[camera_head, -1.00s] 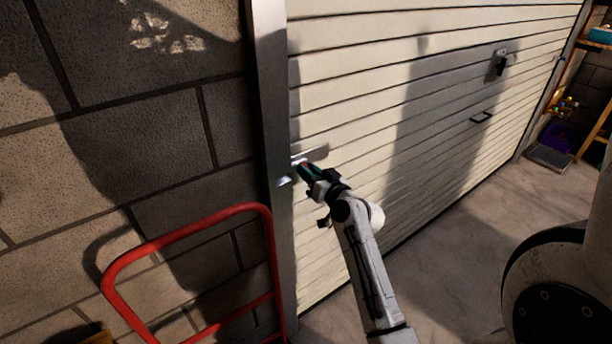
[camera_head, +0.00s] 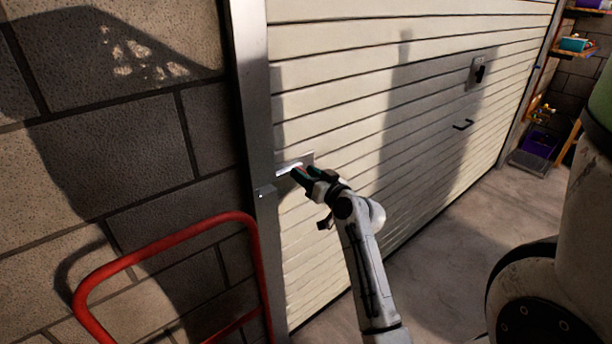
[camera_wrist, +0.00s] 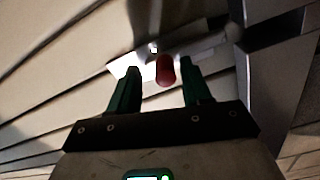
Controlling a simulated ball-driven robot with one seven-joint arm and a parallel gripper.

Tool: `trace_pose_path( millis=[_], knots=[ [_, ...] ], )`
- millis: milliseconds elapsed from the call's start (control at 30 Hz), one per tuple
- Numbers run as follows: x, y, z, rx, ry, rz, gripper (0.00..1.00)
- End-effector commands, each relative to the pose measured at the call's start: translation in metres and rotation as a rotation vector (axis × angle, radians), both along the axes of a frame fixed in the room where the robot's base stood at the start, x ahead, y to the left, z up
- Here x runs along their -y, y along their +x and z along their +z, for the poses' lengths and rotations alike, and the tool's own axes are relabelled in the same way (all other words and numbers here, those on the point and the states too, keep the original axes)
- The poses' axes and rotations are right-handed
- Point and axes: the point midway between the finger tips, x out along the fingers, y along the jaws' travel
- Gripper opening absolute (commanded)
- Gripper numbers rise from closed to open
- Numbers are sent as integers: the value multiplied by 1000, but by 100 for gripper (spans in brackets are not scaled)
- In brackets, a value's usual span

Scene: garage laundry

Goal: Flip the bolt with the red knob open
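The bolt is a bright metal plate and bar (camera_head: 289,168) on the cream slatted door, beside the metal door post. In the wrist view its pale plate (camera_wrist: 201,39) lies beyond my fingers, with the red knob (camera_wrist: 166,70) standing out from it. My gripper (camera_wrist: 160,86) has two green fingers, one on each side of the knob, with a visible gap on both sides. The fingers are open and not closed on it. In the head view my gripper (camera_head: 299,174) is at the bolt and hides most of the knob.
The metal post (camera_head: 255,110) stands left of the bolt, with a block wall further left. A red tubular frame (camera_head: 170,240) stands low in front of the wall. The floor (camera_head: 440,245) before the door is clear.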

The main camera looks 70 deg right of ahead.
Motion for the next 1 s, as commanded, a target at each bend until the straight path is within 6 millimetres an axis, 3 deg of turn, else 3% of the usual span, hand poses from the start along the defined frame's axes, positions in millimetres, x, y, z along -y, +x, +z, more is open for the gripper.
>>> trace_pose_path(
  millis=[267, 700, 1000],
  knots=[
    [-3, -3, -1, 0, 1, 1, 48],
    [-42, -68, -3, -2, 0, -1, 48],
    [-56, -91, -1, -1, 1, 0, 48]
  ],
)
